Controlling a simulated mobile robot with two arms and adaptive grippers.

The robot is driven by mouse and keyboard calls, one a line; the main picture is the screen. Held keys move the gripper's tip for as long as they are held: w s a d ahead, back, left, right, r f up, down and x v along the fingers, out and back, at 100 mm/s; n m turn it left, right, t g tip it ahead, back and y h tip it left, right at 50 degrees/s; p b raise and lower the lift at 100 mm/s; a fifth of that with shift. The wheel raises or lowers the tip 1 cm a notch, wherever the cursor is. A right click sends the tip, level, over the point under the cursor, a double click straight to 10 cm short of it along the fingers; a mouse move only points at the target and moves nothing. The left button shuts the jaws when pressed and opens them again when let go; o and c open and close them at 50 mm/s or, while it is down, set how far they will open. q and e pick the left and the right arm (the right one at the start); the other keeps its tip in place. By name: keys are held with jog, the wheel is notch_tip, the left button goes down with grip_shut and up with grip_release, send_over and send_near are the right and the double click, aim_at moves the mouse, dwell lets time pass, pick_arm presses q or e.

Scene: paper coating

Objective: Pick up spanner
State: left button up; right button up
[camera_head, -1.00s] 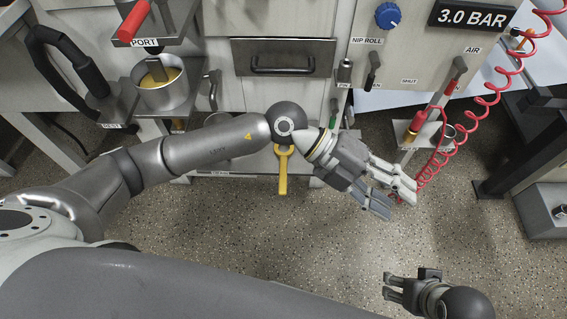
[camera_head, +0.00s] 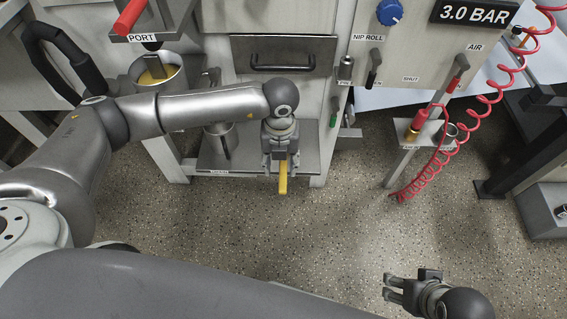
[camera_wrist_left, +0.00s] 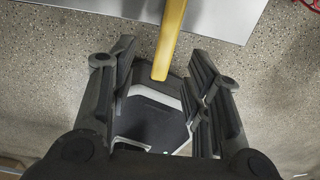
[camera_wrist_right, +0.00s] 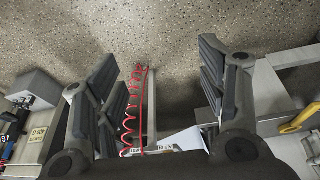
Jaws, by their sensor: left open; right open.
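The yellow spanner (camera_head: 283,182) sticks out past the front edge of the low grey shelf under the cabinet. My left gripper (camera_head: 281,163) is open above it, pointing down, and hides most of the spanner in the head view. In the left wrist view the spanner (camera_wrist_left: 170,38) runs between the two open fingers of that gripper (camera_wrist_left: 160,62), its near end reaching between the fingertips. My right gripper (camera_head: 388,287) is open and empty over bare floor at the lower right. A yellow piece, perhaps the spanner, shows at the right edge of the right wrist view (camera_wrist_right: 300,118).
The low shelf (camera_head: 240,163) carries a grey pot (camera_head: 222,138). A drawer (camera_head: 283,58) is above it. A bucket with yellow content (camera_head: 158,75) stands at left. A red coiled air hose (camera_head: 483,100) hangs at right by a small stand (camera_head: 408,150). The floor in front is clear.

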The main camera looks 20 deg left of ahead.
aim_at(283, 174)
pick_arm(q)
jog(key=shift+f, duration=0.45)
jog(key=f, duration=0.2)
jog(key=w+f+b, duration=0.1)
jog(key=f, duration=0.1)
jog(key=shift+d+f, duration=0.1)
jog(key=shift+d, duration=0.1)
jog(key=shift+f, duration=0.2)
grip_shut()
pick_arm(e)
jog(key=w+a+r+t, duration=0.1)
jog(key=w+a+t, duration=0.1)
jog(key=w, duration=0.4)
jog(key=shift+r+t+y, duration=0.15)
jog(key=shift+t+y, duration=0.25)
jog(key=shift+t, duration=0.2)
